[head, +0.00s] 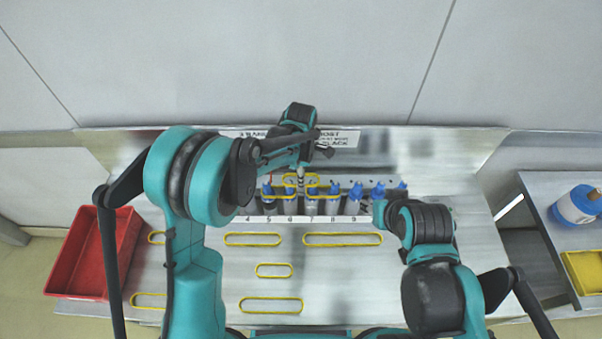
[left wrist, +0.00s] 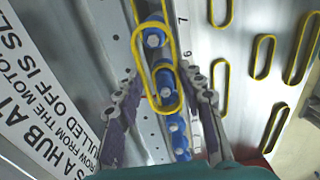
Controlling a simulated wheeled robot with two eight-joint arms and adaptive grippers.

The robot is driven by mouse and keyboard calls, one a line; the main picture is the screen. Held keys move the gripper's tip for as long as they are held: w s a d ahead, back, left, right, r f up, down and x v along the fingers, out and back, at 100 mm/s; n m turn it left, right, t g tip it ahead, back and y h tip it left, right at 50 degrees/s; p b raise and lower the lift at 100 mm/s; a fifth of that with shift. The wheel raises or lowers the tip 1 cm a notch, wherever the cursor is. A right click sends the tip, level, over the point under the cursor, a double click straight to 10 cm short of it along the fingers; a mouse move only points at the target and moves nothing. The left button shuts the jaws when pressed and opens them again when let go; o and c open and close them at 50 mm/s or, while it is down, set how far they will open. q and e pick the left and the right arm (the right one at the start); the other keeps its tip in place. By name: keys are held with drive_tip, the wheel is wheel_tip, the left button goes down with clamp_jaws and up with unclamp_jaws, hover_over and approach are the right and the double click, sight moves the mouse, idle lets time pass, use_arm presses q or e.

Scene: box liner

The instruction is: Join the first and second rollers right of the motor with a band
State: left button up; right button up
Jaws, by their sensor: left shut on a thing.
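A row of blue-topped rollers (head: 334,190) stands on a grey numbered rail, and their blue tops also show in the left wrist view (left wrist: 175,127). I cannot pick out the motor. My left gripper (head: 303,170) is over the middle of the row, shut on a yellow band (left wrist: 137,42). This band hangs just over the roller tops between the fingers; whether it touches them is unclear. A second yellow loop seems to show low at the rollers in the head view (head: 283,197). My right gripper (head: 380,210) is by the row's right end, its fingers mostly hidden by its arm.
Several yellow bands of different lengths, such as a long one (head: 343,239) and a short one (head: 273,270), lie flat on the metal table in front of the rail. A red bin (head: 62,262) is at left. A side table with a blue-and-white spool (head: 577,205) is at right.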

use_arm(q)
drive_tip(key=shift+f+b, duration=1.75)
drive_tip(key=shift+f, duration=0.5)
drive_tip(key=o, duration=1)
drive_tip(key=shift+r, duration=0.15)
wheel_tip(320, 180, up, 12)
drive_tip(key=shift+f, duration=0.15)
drive_tip(key=shift+a, duration=0.1)
